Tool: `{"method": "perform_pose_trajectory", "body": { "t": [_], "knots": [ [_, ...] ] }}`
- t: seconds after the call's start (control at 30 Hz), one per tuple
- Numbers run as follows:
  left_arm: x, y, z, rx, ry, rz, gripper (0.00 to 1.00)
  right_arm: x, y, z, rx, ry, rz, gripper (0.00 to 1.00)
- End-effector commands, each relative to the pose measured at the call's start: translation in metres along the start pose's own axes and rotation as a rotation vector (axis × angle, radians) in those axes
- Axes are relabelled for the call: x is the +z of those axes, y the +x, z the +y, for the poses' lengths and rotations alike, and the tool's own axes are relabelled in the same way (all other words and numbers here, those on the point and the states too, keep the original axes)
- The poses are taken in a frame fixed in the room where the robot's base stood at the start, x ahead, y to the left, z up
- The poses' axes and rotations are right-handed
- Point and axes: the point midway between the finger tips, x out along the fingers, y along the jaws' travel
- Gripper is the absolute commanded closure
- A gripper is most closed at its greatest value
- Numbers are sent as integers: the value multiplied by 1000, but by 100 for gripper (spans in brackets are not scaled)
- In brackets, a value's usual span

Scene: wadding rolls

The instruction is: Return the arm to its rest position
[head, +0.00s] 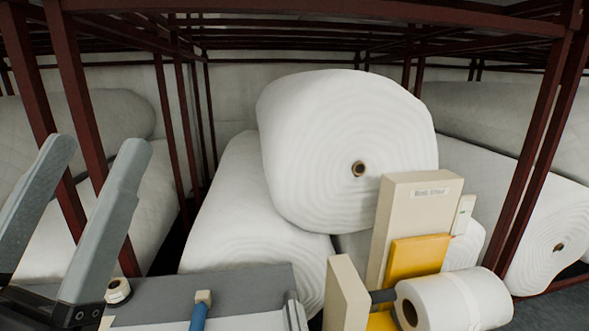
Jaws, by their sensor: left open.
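My left gripper (97,145) is at the left of the head view, its two grey fingers pointing up and spread apart. Nothing is between them. It is in front of the dark red rack posts and left of the large white wadding roll (300,130). My right arm and gripper do not show.
A grey bench top (240,280) lies at the bottom, with a small tape roll (118,290) and a blue-handled tool (199,314). A beige upright panel (402,215), a yellow block (418,255) and a small white roll (465,300) stand at the right. Red rack posts (80,100) rise behind.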

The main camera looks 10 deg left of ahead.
Motion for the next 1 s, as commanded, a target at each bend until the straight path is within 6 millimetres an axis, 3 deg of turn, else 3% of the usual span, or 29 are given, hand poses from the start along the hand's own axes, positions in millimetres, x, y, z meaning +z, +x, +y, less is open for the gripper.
{"method": "perform_pose_trajectory", "body": {
  "t": [0.03, 0.27, 0.6, 0.8, 1.0],
  "knots": [
    [-33, 30, 0, 2, -14, 17, 21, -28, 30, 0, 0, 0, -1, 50],
    [-95, 96, -1, 4, -20, 16, 21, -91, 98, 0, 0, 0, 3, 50],
    [-206, 213, -3, 5, -22, 16, 21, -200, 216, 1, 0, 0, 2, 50],
    [-236, 245, -4, 5, -23, 15, 21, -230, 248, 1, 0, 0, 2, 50],
    [-236, 245, -4, 5, -23, 16, 21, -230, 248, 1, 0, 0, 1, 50]
  ]
}}
